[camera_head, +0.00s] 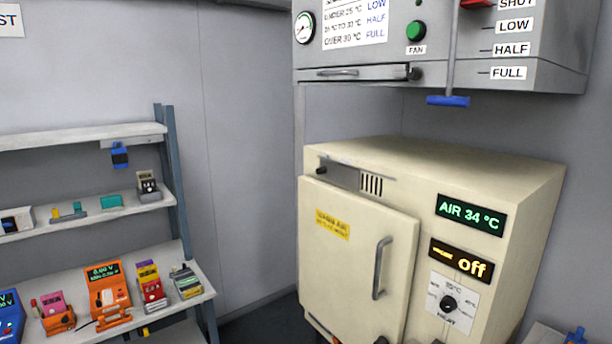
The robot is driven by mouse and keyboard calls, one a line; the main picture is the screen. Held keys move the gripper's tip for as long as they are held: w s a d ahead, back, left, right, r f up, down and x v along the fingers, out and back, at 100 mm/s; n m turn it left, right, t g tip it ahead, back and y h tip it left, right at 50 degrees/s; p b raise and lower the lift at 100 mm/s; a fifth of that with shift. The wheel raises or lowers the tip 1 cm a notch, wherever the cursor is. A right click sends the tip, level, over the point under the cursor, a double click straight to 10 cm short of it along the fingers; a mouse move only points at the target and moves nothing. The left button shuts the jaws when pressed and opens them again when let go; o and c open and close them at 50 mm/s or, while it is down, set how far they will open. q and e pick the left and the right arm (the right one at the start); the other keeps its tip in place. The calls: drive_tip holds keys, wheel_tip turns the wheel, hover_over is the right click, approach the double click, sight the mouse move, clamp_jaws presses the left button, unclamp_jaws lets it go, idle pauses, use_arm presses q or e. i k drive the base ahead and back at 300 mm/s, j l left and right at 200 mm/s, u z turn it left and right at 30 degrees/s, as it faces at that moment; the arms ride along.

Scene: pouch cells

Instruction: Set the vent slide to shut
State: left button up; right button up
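A cream oven (470,165) has a metal strip (340,176) above its door, with a dark knob (321,170) at its left end. Dark slots (371,184) show uncovered at the strip's right. A grey hood (440,75) above carries a scale whose labels read SHUT, LOW, HALF (511,49) and FULL. A thin rod (452,50) with a blue handle (447,101) hangs beside the scale. A red piece (478,3) is near the SHUT label, cut by the top edge. I cannot tell which part is the vent slide. Neither gripper is in view.
The oven door (355,260) looks closed, with a vertical handle (381,268). Displays read AIR 34 °C (470,215) and off (461,260). A shelf rack (170,180) with several small devices stands at left. Space before the oven's top strip looks clear.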

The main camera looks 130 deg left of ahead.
sight(349, 177)
drive_tip(key=u, duration=4.1)
